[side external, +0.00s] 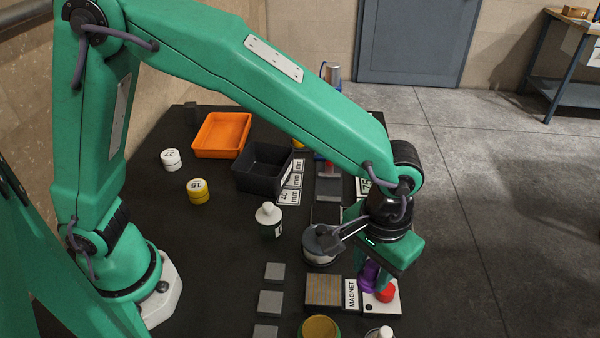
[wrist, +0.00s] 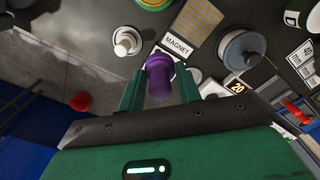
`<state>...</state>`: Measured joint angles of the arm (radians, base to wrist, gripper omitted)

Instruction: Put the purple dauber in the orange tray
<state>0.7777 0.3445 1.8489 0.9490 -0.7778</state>
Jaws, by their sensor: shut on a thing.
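The purple dauber (wrist: 160,80) is between the two green fingers of my gripper (wrist: 160,90) in the wrist view, and the fingers are shut on it. In the side external view the dauber (side external: 369,275) shows below my gripper (side external: 372,268), partly hidden by the gripper body. It is beside a red knob on a white block at the right of the table; I cannot tell whether it is lifted. The orange tray (side external: 222,152) lies at the far left of the table and looks empty.
A black bin (side external: 264,186) stands right of the orange tray. A white dauber (side external: 268,221), a grey-lidded pot (side external: 321,246), yellow tin (side external: 200,190) and white tin (side external: 171,159) stand on the table. The MAGNET plate (side external: 324,291) lies beside the gripper.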

